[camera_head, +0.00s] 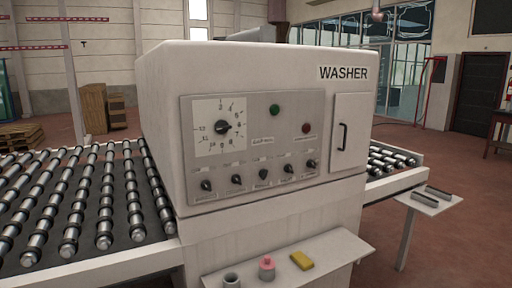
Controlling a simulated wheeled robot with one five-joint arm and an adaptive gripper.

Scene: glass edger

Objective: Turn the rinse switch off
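The white washer (290,60) fills the middle of the view. Its front has a grey control panel (255,120) with a row of several small black rotary switches along the bottom. The leftmost switch (206,185), the middle switch (263,174) and the rightmost switch (311,164) are among them. The small labels above them are too small to read, so I cannot tell which is the rinse switch or its setting. A large dial (223,127), a green button (275,110) and a red button (306,128) sit above. My gripper is not in view.
A shelf (325,250) juts out below the panel, holding a grey cup (231,280), a pink-topped bottle (267,267) and a yellow block (302,260). Roller conveyors (105,200) extend left and right. A small side table (425,203) stands right; open floor (460,240) lies beyond.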

